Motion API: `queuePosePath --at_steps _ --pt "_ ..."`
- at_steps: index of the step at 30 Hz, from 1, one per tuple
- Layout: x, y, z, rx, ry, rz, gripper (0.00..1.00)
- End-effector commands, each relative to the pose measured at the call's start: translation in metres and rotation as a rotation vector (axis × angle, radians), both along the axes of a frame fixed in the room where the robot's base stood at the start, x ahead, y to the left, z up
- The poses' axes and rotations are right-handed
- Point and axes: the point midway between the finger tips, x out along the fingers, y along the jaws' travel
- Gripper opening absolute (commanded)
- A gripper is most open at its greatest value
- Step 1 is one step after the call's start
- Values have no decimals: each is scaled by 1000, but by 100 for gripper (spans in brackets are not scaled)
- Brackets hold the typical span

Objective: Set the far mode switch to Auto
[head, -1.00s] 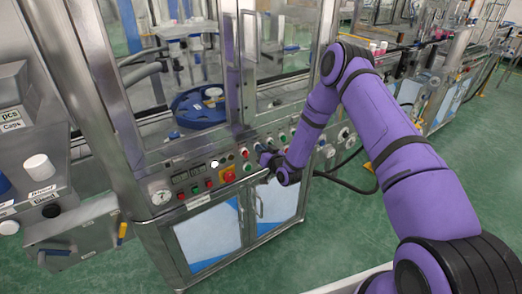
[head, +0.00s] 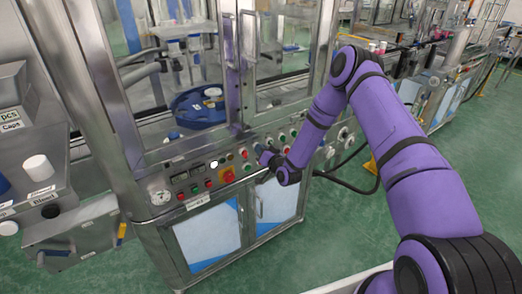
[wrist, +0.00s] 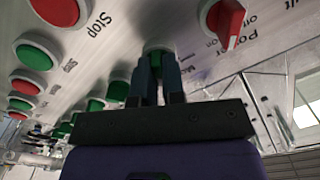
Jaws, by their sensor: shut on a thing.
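In the wrist view, the two dark fingers of my gripper (wrist: 157,82) are shut on a small green knob (wrist: 155,56) on the grey control panel. The fingers hide most of the knob, so its pointing direction cannot be told. Lettering beginning "Mo" stands just right of it. A red switch (wrist: 227,22) with a raised handle sits further right, apart from the fingers. In the head view, my gripper (head: 268,158) is at the panel's front face, and the knob is hidden behind it.
A large red button marked Stop (wrist: 60,8) and several green and red buttons lie left of the fingers. Glass doors (head: 283,40) rise above the panel.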

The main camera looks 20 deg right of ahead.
Motion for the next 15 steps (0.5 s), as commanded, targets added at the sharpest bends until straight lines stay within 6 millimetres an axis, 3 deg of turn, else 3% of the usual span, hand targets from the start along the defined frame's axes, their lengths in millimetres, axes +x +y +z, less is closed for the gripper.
queuePosePath --at_steps 1,2,4,15 --pt "-1 0 -1 1 3 0 0" --pt "-1 0 -1 1 3 0 17" --pt "-1 0 -1 0 2 0 33" --pt "-4 -2 -1 -1 2 0 35"
